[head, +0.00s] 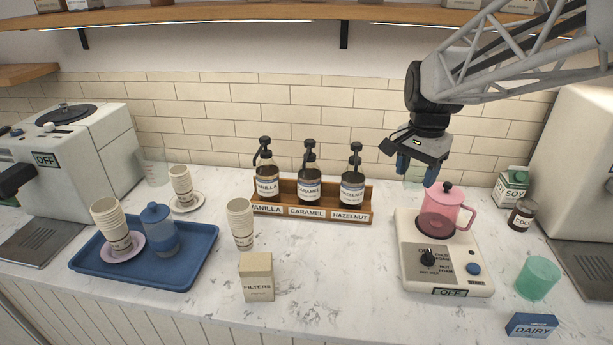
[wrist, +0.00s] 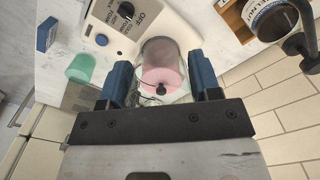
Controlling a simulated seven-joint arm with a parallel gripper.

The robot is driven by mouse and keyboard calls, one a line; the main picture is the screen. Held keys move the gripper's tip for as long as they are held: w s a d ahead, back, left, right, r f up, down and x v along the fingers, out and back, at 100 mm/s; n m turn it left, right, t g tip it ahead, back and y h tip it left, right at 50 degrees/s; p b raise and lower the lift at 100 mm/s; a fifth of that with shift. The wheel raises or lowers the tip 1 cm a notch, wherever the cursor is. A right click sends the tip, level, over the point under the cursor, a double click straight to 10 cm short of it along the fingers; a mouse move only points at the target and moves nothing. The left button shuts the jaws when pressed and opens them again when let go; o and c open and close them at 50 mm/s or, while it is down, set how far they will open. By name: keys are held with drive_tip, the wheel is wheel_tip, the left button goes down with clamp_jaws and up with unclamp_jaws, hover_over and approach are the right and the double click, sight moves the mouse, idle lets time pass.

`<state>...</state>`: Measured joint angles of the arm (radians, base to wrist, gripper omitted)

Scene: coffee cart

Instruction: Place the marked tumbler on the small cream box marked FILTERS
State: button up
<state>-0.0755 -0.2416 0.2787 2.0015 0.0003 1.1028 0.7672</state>
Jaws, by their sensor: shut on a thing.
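My gripper (head: 417,172) is shut on a clear, faintly green tumbler (head: 414,178), held in the air behind the pink press pot. The tumbler is mostly hidden by the fingers, and I cannot make out a mark on it. In the wrist view, my gripper (wrist: 161,85) has its fingers on either side of the see-through tumbler, with the pink pot showing beyond. The small cream box marked FILTERS (head: 257,281) stands upright at the front of the counter, left of my gripper. Its top is bare.
The pink pot (head: 440,213) stands on a white appliance (head: 450,274) marked OFF. A cup stack (head: 240,224) stands just behind the box. A green tumbler (head: 538,278) stands at right.

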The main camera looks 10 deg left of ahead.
drive_tip(key=s+a+n, duration=0.5)
drive_tip(key=s+a, duration=0.9)
drive_tip(key=a, duration=0.2)
drive_tip(key=s+a+f+n, duration=0.1)
drive_tip(key=s+a+n, duration=0.15)
drive_tip(key=s, duration=0.35)
drive_tip(key=s+a+f+n, duration=0.1)
drive_tip(key=s+a, duration=0.2)
drive_tip(key=s, duration=0.4)
drive_tip(key=shift+m, duration=0.25)
wheel_tip(320, 180, down, 5)
drive_tip(key=shift+f, duration=0.1)
drive_tip(key=shift+w+a, duration=0.1)
hover_over(256, 261)
drive_tip(key=shift+f, duration=0.7)
